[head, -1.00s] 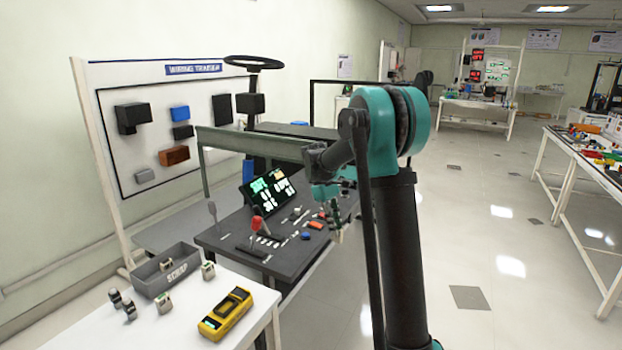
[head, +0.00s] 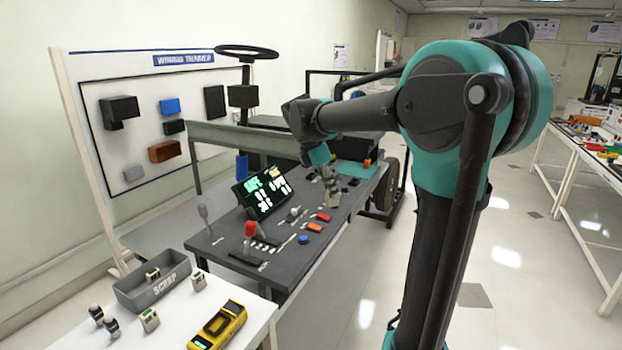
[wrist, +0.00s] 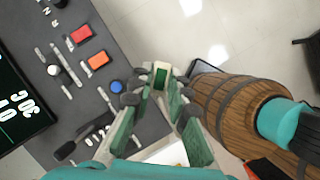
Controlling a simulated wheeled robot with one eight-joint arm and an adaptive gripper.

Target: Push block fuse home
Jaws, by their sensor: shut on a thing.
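In the wrist view my gripper (wrist: 161,84) is shut on a small block fuse (wrist: 162,71), pale with a green face, held between the fingertips. The floor lies behind it in that view, beside the dark console's edge. In the head view my gripper (head: 332,193) hangs over the right side of the dark console (head: 222,246); the fuse is too small to make out there. I cannot pick out the fuse's seat in either view. Similar small blocks stand on the white table, one (head: 149,319) in front of the scrap bin and one (head: 198,280) beside it.
The console carries a lit display (head: 264,192), a red-knobbed lever (head: 250,230), and red, orange and blue buttons. A grey scrap bin (head: 152,291) and yellow meter (head: 217,326) are on the white table. A wooden barrel-like thing (wrist: 222,100) is close right of my gripper.

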